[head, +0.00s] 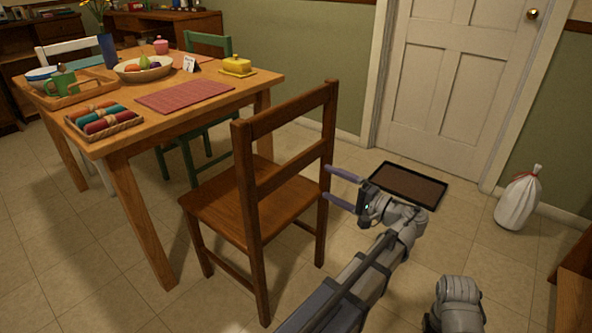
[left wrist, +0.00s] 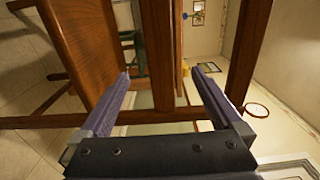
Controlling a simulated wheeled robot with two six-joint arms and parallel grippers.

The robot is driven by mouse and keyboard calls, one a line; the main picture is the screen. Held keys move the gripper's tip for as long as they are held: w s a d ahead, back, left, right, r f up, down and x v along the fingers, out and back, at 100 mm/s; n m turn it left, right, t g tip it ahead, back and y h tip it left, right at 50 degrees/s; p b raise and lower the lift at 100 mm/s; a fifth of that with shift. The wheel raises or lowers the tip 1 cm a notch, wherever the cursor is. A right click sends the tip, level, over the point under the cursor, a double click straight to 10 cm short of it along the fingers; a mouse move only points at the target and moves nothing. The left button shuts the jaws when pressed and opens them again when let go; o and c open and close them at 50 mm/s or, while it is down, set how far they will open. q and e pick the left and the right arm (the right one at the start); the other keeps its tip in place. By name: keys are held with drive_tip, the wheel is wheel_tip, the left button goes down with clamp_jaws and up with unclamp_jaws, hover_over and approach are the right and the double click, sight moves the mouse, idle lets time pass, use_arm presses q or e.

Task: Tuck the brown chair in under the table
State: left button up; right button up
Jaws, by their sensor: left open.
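The brown chair (head: 250,197) stands upright on the tiled floor, to the right of the wooden table (head: 218,84). Its seat faces the table and its slatted back is on the side towards my left arm. My left gripper (head: 327,183) is open at the right upright of the chair back, fingers pointing left. In the left wrist view the open fingers (left wrist: 160,72) have a brown chair bar (left wrist: 162,45) showing in the gap between them. I cannot tell whether they touch it. The chair seat (left wrist: 82,42) shows at the left there. My right gripper is not in view.
A green chair (head: 207,44) and a white chair (head: 68,47) stand at the table. The tabletop holds a basket of rolled napkins (head: 103,121), a fruit bowl and other items. A dark mat (head: 408,186) and a white bag (head: 519,200) lie near the door.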

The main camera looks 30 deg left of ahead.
sight(296, 168)
use_arm(q)
drive_tip(key=a, duration=0.9)
drive_tip(key=w+a, duration=0.1)
drive_tip(key=a, duration=0.3)
drive_tip(key=shift+a, duration=0.4)
clamp_jaws()
